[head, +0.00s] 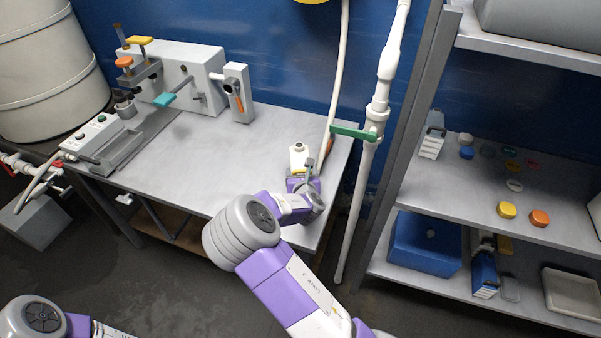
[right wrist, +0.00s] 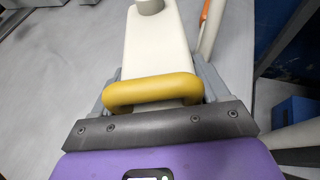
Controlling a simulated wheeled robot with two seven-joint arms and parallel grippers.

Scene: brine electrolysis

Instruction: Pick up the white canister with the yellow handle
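The white canister (head: 299,157) stands on the right part of the grey workbench, near the white pipe. In the right wrist view its white body (right wrist: 158,45) fills the top middle, with a grey-white cap at the top edge. Its yellow handle (right wrist: 152,91) lies across, close to my right gripper's palm. My right gripper (head: 304,174) is at the canister's near side. Its grey fingers (right wrist: 158,72) lie along both sides of the canister, at or very near its walls; whether they press on it cannot be told. My left gripper is out of view.
A white pipe with a green lever (head: 354,132) rises beside the bench's right edge. A white machine (head: 185,75) stands at the bench's back left. A grey shelf (head: 480,195) with caps, bottles and a blue bin (head: 424,245) is at right. The bench middle is clear.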

